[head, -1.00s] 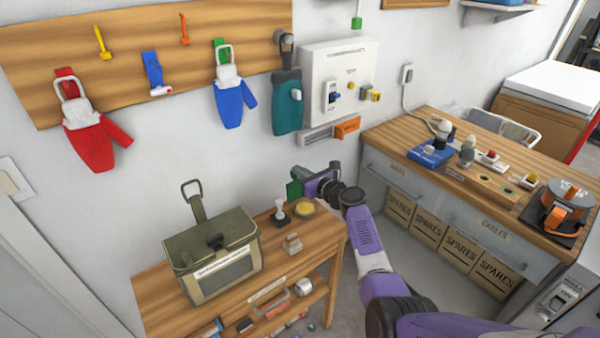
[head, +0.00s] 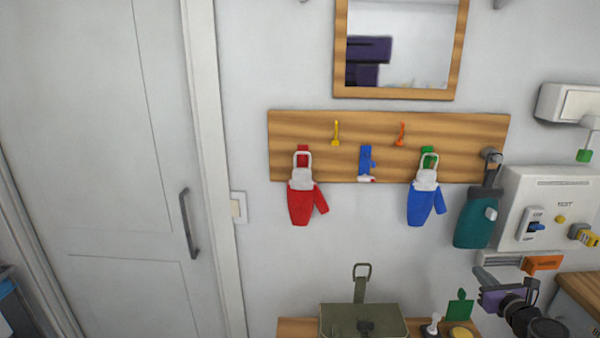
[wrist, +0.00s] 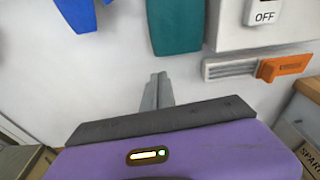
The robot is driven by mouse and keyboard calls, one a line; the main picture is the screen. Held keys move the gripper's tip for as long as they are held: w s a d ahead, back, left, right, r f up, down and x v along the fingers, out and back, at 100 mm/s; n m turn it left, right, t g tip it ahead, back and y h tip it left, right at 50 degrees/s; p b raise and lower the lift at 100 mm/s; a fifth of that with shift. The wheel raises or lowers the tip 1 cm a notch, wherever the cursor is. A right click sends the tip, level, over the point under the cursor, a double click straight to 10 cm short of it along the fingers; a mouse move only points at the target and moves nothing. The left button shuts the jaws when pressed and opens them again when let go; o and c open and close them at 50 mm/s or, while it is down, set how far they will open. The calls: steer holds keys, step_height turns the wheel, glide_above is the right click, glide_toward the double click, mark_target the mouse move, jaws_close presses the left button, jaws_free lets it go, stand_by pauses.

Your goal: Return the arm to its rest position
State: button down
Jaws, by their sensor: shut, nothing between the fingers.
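My gripper (head: 480,274) is at the lower right of the head view, in front of the wall and right of the green tool bag. In the wrist view my gripper's fingers (wrist: 157,88) point up the picture and are closed together, with nothing between them. The purple gripper body fills the lower part of that view. The fingers point toward the white wall, below a hanging teal pouch (wrist: 175,25). Most of my arm is out of the head view at the lower right.
A wooden rack (head: 330,160) holds red (head: 301,204) and blue (head: 423,204) mitts. A white switch box (head: 540,205) is on the wall at right. A green bag (head: 363,318) stands on a wooden table (head: 297,328) below. A closed door (head: 100,160) is at left.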

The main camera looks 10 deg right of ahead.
steer(key=s+d+r+n+h, duration=0.2)
steer(key=d+r+n, duration=0.1)
steer(key=n, duration=0.1)
steer(key=s+a+f+n+h, duration=0.2)
steer(key=s+n+h, duration=0.1)
steer(key=s+n, duration=0.35)
steer(key=s+a+f+n+y+b, duration=0.2)
steer(key=s+a+n, duration=1.1)
steer(key=s+a, duration=0.7)
steer(key=s+a+f+n+g+y+b, duration=0.1)
steer(key=s+a+n+y+b, duration=0.4)
steer(key=s+a+n, duration=0.9)
steer(key=s+a+f+y, duration=0.1)
steer(key=s+a, duration=0.6)
steer(key=s, duration=0.2)
steer(key=shift+s+a+f, duration=0.2)
steer(key=shift+a+f, duration=0.05)
steer(key=shift+f, duration=0.05)
